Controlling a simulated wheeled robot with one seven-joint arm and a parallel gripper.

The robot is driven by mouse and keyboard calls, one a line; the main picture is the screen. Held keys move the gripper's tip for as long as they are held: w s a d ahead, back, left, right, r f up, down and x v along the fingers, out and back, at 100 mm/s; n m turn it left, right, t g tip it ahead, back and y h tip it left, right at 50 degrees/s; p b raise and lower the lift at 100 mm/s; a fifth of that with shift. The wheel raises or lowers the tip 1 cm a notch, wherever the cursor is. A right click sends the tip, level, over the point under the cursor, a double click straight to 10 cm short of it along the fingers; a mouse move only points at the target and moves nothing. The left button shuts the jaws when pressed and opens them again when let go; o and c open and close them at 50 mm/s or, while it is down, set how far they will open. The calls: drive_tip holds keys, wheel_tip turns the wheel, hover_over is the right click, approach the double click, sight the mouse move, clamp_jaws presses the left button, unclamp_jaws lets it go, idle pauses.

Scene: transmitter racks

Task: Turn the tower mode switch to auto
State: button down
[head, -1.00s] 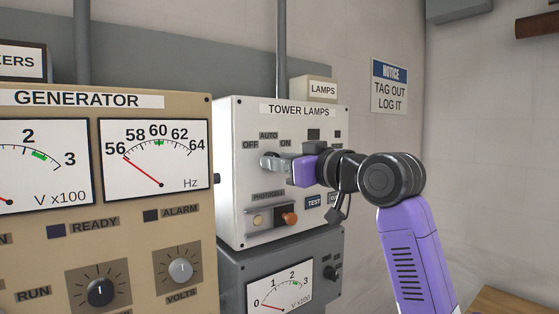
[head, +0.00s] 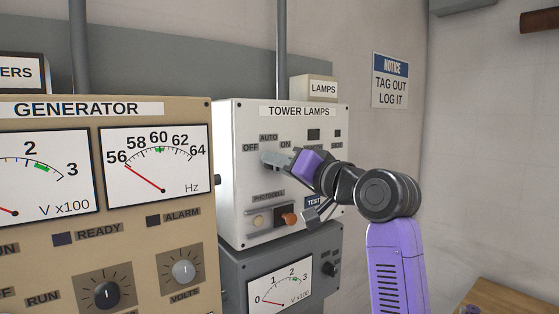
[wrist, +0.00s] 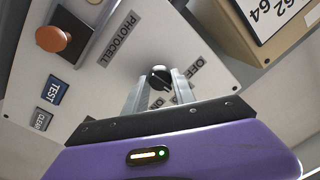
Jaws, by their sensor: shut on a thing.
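The white tower lamps panel (head: 232,215) stands in the middle of the head view, with OFF, AUTO and ON labels around its mode switch. In the wrist view the switch is a small dark knob (wrist: 160,76) with a pale mark, between the two grey fingers. My gripper (head: 272,159) is shut on this knob, its purple body tilted and reaching in from the right. The fingers hide the knob in the head view, and I cannot tell which label it points at.
The tan generator panel (head: 135,256) stands close on the left. Below the switch are the photocell fixture with an orange-brown knob (head: 290,218) and the TEST button (head: 313,202). A grey meter box (head: 236,262) sits beneath. Open wall lies to the right.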

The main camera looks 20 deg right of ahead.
drive_tip(key=shift+m, duration=0.3)
drive_tip(key=c, duration=1)
unclamp_jaws()
drive_tip(key=shift+c, duration=0.2)
drive_tip(key=b+v, duration=0.2)
drive_tip(key=v, duration=0.5)
drive_tip(key=shift+s+d, duration=0.2)
drive_tip(key=shift+s, duration=0.15)
